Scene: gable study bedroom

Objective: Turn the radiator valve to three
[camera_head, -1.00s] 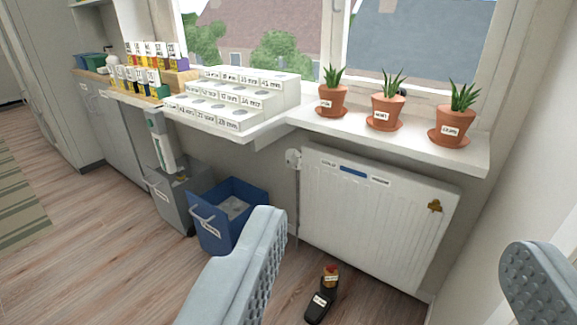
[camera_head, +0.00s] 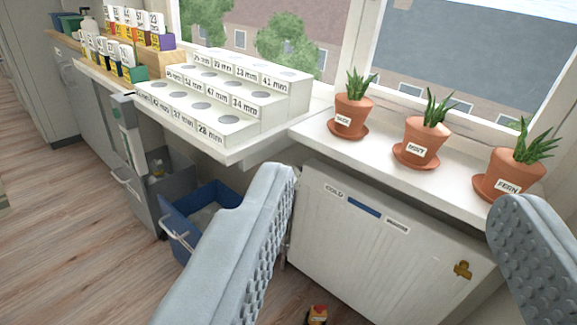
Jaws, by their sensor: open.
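The white radiator (camera_head: 380,250) is under the windowsill, with a label reading COLD, a blue strip and another label along its upper part. I cannot see the radiator valve; the left finger of my gripper covers the radiator's upper left corner, where a pale knob showed earlier. My gripper (camera_head: 392,190) is open and empty. Its left finger overlaps the radiator's left edge in the picture, and its right finger is at the right edge of the view.
Plant pots labelled SAGE (camera_head: 348,117), MINT (camera_head: 420,144) and FERN (camera_head: 507,175) stand on the sill (camera_head: 390,172). A white stepped rack (camera_head: 240,128) juts out at left. A blue bin (camera_head: 195,210) is below it. A small red-and-gold object (camera_head: 317,315) is at the bottom edge.

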